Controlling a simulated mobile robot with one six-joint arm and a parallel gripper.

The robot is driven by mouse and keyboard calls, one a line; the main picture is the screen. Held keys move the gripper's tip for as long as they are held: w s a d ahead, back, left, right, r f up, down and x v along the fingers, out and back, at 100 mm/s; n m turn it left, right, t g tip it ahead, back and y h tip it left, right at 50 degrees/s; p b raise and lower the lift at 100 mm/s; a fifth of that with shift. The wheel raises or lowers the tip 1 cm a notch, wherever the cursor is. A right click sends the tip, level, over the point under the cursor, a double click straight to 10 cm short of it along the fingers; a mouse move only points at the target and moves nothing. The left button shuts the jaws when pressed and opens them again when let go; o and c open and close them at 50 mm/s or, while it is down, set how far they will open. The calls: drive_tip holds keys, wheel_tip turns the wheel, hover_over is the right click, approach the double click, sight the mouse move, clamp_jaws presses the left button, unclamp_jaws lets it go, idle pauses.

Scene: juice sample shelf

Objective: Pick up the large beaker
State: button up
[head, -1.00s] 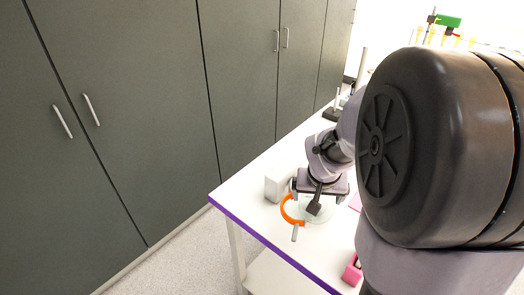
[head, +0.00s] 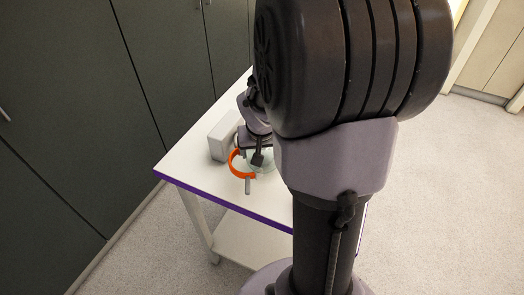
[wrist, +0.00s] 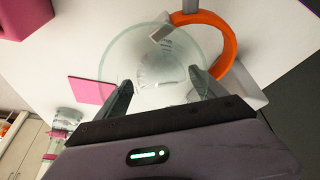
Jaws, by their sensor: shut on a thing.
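The large beaker is clear glass with a wide round rim and printed marks, and shows in the wrist view (wrist: 150,42). My gripper (wrist: 160,88) has one finger on each side of it and is shut on it. In the head view, part of the beaker (head: 267,168) shows below my gripper (head: 257,157), over the white table (head: 195,170). My arm hides much of the beaker there. I cannot tell whether its base touches the table.
An orange ring (head: 234,165) with a grey handle is close beside the beaker. A light grey block (head: 221,140) stands behind it. The wrist view shows a flat pink square (wrist: 90,90), a pink block (wrist: 22,16) and small glassware (wrist: 66,120) at left.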

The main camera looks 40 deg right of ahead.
drive_tip(key=shift+r, duration=0.1)
